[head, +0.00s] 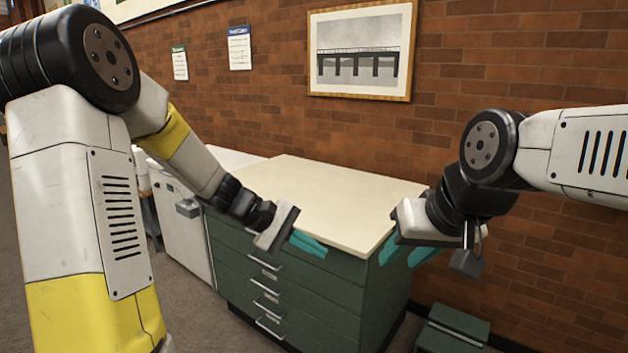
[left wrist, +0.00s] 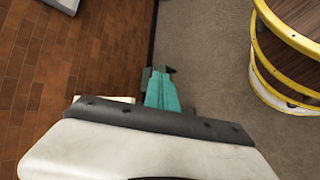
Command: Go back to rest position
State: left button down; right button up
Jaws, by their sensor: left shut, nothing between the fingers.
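My left gripper (head: 310,245) is in front of the green cabinet, near the front edge of its pale top. Its teal fingers are together with nothing between them. They also show close together in the left wrist view (left wrist: 162,92). My right gripper (head: 405,254) is at the cabinet's right corner, with its teal fingers apart and no object seen between them. Both arms reach inward from the sides of the head view.
The green drawer cabinet (head: 285,290) has a bare cream top (head: 325,195). A dark green box (head: 455,328) sits low at the right. A white cabinet (head: 187,230) stands to the left. A framed bridge picture (head: 360,50) hangs on the brick wall (head: 480,75).

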pick_arm(q)
jog(key=s+a+r+m+t+y, duration=0.2)
jog(key=s+a+r+m+y, duration=0.1)
jog(key=s+a, duration=0.4)
jog(key=s+a+r+m+t+y, duration=0.3)
jog(key=s+a+r, duration=0.4)
jog(key=s, duration=0.3)
jog(key=shift+a+m+y, duration=0.25)
jog(key=shift+m+y, duration=0.25)
jog(key=shift+y, duration=0.7)
jog(key=shift+d+r, duration=0.1)
jog(key=shift+d, duration=0.05)
